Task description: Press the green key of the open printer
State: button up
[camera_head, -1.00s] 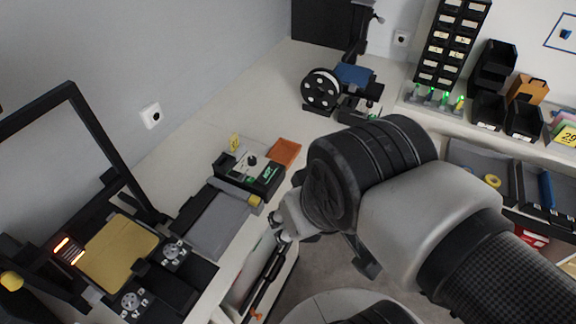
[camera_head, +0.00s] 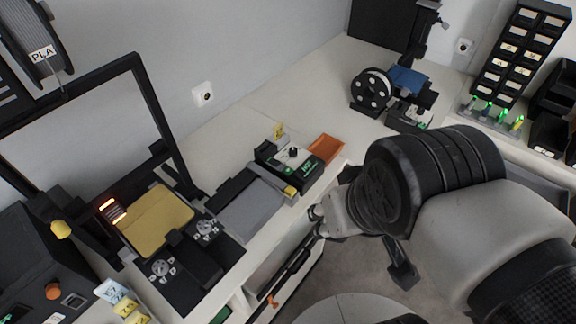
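An open-frame printer with a tall black frame (camera_head: 150,95) and a gold plate (camera_head: 157,220) stands at the left. A small orange-lit panel (camera_head: 110,211) glows beside its plate. A smaller black and grey printer (camera_head: 259,208) with a grey bed lies right of it, with a control box (camera_head: 290,165) bearing a green-lit mark (camera_head: 309,168). I cannot make out a distinct green key. My gripper (camera_head: 325,222) hangs at the end of my arm, right of the control box and apart from it. The wrist hides much of it, so its finger opening cannot be told.
An orange tray (camera_head: 326,149) lies behind the control box. Green lights (camera_head: 503,113) show on a strip at the right. Free white table lies between tray and spool.

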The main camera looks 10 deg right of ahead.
grip_shut()
dwell(1.5)
